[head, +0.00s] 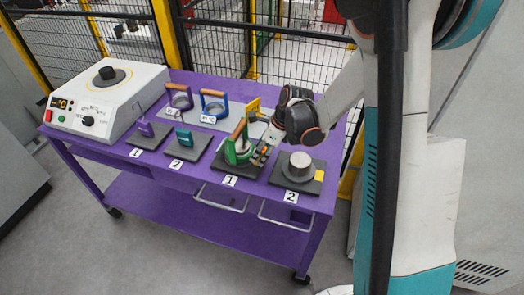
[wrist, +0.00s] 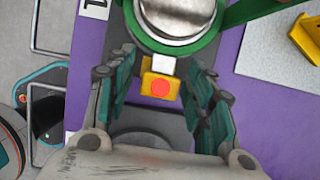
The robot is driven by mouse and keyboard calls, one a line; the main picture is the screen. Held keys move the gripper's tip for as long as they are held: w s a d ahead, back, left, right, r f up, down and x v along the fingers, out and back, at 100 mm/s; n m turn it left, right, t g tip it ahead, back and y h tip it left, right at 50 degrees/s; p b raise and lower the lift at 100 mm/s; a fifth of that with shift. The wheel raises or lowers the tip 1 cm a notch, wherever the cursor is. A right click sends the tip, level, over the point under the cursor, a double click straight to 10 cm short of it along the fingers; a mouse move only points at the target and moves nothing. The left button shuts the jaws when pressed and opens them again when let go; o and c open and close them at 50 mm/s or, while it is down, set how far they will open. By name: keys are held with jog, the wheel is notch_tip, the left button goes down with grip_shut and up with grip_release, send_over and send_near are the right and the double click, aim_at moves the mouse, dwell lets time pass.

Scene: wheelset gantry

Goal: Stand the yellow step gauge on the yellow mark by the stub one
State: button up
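The yellow step gauge (head: 253,108) stands on a grey mat at the back of the purple table. A yellow bracket-shaped piece at the right edge of the wrist view (wrist: 307,38) appears to be it. Stub one (wrist: 178,15) is a grey cylinder with a green frame gauge (head: 234,150) around it, on the dark plate labelled 1. My gripper (head: 262,153) is low beside this stub. Its fingers are spread on both sides of a small yellow piece with an orange-red round face (wrist: 160,87), without visible contact. I cannot tell whether the yellow mark lies beneath it.
Stub two (head: 299,167) stands on the right plate, with a yellow patch (head: 319,176) beside it. Purple (head: 145,130) and teal (head: 184,137) gauges stand on plates to the left. Blue (head: 214,107) and purple frame gauges stand behind. A white heater box (head: 105,95) fills the left end.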

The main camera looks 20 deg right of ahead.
jog(key=p+v, duration=0.4)
jog(key=v, duration=0.8)
jog(key=shift+r, duration=0.2)
